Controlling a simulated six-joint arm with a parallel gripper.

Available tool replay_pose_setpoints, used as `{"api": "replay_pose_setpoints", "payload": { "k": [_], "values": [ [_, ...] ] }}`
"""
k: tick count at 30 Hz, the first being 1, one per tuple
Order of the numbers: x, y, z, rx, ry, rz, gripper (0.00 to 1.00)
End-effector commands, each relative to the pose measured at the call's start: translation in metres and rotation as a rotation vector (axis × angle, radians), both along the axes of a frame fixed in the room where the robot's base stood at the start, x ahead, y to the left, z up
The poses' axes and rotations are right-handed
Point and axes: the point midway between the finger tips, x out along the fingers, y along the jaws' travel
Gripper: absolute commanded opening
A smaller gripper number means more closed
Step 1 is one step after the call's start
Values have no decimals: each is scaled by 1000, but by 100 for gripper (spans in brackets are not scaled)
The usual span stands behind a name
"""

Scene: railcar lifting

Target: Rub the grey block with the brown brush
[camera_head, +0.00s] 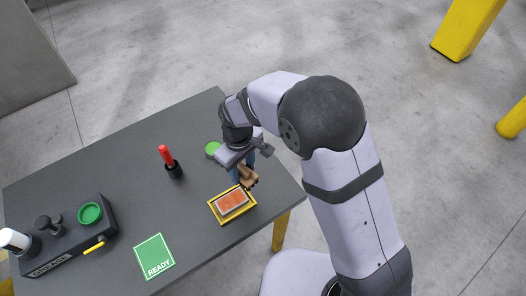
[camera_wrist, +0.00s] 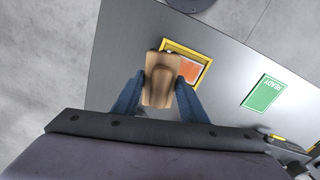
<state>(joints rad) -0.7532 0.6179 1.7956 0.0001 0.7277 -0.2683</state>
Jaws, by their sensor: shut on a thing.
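The brown brush (camera_head: 247,176) is held in my gripper (camera_head: 242,170), just above and behind the yellow tray (camera_head: 213,211). In the wrist view the brush (camera_wrist: 160,78) sits between the two blue fingers of my gripper (camera_wrist: 158,93). The grey block (camera_head: 232,202) lies in the tray and has an orange-red top with a grey edge. In the wrist view the brush covers part of the block (camera_wrist: 190,70). I cannot tell whether the brush touches it; the bristles are hidden.
A green READY mat (camera_head: 154,256) lies left of the tray. A red-handled tool (camera_head: 168,160) stands in a black holder. A green disc (camera_head: 212,148) lies behind my gripper. A black GREASE station (camera_head: 65,245) with a green cup stands at far left. The table's middle is clear.

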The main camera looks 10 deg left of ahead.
Motion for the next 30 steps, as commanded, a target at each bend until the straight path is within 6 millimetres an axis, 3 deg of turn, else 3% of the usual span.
{"api": "replay_pose_setpoints", "payload": {
  "k": [3, 9, 21, 30],
  "values": [
    [-29, 19, 7, -2, 2, 80, 21],
    [-57, 40, -2, -3, 2, 102, 21],
    [-41, 60, -10, 0, 0, -176, 21],
    [-39, 61, -11, 0, 0, -239, 21]
  ]
}}
